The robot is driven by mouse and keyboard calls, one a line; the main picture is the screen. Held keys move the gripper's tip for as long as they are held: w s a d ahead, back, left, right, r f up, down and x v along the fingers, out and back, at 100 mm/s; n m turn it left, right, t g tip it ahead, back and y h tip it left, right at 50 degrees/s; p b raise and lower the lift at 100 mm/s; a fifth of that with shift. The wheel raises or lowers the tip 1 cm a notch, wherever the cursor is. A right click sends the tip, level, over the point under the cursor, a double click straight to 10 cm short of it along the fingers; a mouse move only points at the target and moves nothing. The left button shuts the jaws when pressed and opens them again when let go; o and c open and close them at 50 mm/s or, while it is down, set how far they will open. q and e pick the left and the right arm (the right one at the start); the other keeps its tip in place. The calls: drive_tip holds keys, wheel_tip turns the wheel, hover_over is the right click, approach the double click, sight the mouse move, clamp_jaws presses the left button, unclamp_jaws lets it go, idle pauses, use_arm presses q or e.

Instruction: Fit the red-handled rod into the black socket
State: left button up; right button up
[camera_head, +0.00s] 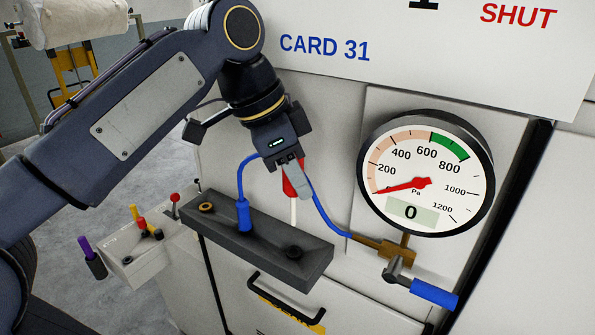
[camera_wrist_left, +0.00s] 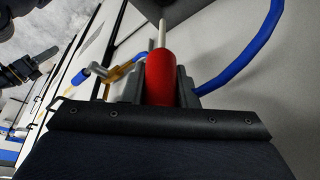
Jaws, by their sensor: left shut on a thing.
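My left gripper (camera_head: 296,180) is shut on the red handle (camera_head: 289,188) of the rod. The handle also shows between the fingers in the left wrist view (camera_wrist_left: 160,78). The white rod (camera_head: 293,211) points down from it toward the dark grey block (camera_head: 262,236). The black socket (camera_head: 294,252) is a dark ring near the block's right end, and its opening looks empty. The rod's lower end shows near the block's back edge, apart from the socket in the picture. I cannot tell its height above the block. My right gripper is not clearly in view.
A blue plug (camera_head: 243,214) with a blue cable stands mid-block; a brass-ringed socket (camera_head: 206,207) is at its left end. A pressure gauge (camera_head: 427,172) and blue-handled valve (camera_head: 433,293) are at right. A black door handle (camera_head: 286,301) is below. Coloured-handled tools (camera_head: 140,222) sit at left.

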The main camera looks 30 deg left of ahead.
use_arm(q)
wheel_tip(320, 180, down, 5)
drive_tip(key=b, duration=0.3)
drive_tip(key=shift+r, duration=0.1)
idle(1.9)
drive_tip(key=shift+f+b, duration=1.9)
drive_tip(key=shift+f, duration=0.7)
drive_tip(key=o, duration=1.1)
drive_tip(key=shift+r, duration=0.1)
drive_tip(key=p+v, duration=0.1)
drive_tip(key=v, duration=0.6)
drive_tip(key=shift+a+r, duration=0.1)
drive_tip(key=shift+r, duration=0.3)
